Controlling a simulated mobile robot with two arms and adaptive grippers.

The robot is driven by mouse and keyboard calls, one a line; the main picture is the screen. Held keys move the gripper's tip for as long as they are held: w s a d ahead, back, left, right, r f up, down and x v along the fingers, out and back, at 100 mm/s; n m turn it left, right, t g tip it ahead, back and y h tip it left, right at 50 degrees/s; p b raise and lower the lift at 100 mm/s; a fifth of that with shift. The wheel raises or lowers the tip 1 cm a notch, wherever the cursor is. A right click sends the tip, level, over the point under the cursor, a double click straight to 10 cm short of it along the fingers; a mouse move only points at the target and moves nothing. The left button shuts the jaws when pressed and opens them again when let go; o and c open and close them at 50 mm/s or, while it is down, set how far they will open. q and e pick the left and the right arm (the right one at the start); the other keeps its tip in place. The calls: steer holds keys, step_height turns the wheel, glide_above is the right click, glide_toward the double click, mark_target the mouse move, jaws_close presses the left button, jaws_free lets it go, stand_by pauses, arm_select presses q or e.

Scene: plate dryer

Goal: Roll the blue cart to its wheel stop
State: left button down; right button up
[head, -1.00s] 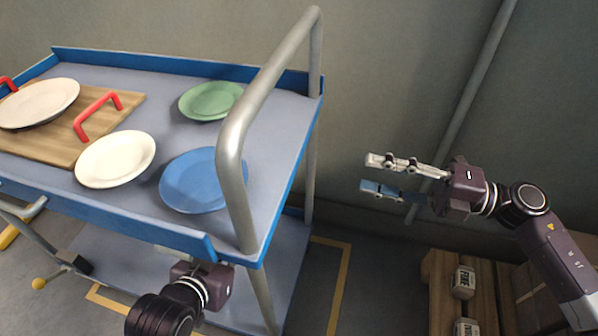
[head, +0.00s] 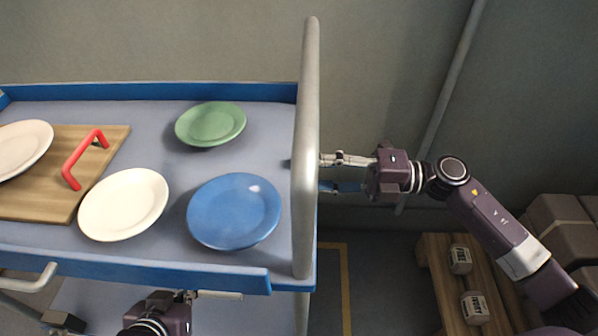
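The blue cart (head: 150,266) fills the left of the head view, with a grey top and a metal push handle (head: 306,225) at its right end. My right gripper (head: 325,173) is at the handle's right side, pointing left. Its two fingers are apart, and their tips meet or pass behind the bar; I cannot tell if they touch. The wheels and the wheel stop are not in view.
On the cart are a blue plate (head: 234,211), a white plate (head: 123,204), a green plate (head: 210,124) and a wooden board (head: 48,206) with a red handle (head: 84,158) and another plate (head: 20,148). A pallet (head: 440,268) with boxes stands right. A yellow floor line (head: 345,290) runs beside the cart.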

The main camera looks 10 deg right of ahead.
steer(key=shift+c, duration=0.7)
jaws_close()
